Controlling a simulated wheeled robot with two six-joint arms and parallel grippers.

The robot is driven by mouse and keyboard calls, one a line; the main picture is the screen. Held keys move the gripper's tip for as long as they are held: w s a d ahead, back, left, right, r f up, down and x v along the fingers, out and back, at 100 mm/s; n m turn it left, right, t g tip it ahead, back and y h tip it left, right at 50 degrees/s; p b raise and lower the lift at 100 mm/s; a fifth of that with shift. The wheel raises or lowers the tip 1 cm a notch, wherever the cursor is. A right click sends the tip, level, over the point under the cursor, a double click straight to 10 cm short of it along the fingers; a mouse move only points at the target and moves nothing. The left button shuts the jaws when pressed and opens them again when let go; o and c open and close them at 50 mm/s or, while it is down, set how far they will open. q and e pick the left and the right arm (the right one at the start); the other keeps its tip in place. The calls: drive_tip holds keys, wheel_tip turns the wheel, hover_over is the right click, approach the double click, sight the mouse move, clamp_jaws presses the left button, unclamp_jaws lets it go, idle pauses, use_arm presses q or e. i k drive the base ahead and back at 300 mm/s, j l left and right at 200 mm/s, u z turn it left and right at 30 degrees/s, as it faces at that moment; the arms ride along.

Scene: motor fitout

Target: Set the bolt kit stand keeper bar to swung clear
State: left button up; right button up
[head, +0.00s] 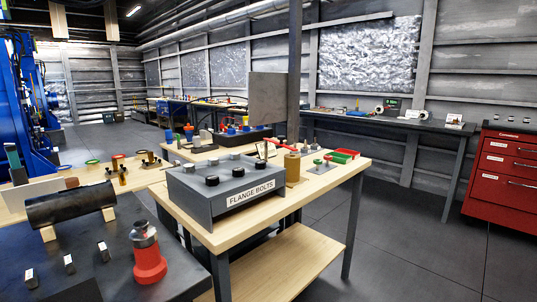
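A grey sloped stand (205,196) labelled FLANGE BOLTS (250,192) sits on the near wooden-topped bench. Several dark round bolt heads or knobs stand on its top, with light pieces between some of them. I cannot make out a keeper bar for certain on it. A red lever-like bar (280,143) shows just behind the stand, near a tan cylinder (292,168); I cannot tell whether it belongs to the stand. Neither of my grippers is in view.
The wooden bench (330,184) also holds small green-knobbed parts and red and green trays (343,156). A dark table at left carries a black cylinder (70,205) and a red jack-like object (148,258). A red tool cabinet (505,180) stands right. Floor between is clear.

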sight(281, 139)
drive_tip(key=i+l+u, duration=0.45)
drive_tip(key=l+u, duration=0.15)
drive_tip(key=i+l+u, duration=0.1)
drive_tip(key=l+u, duration=0.2)
drive_tip(key=l, duration=0.2)
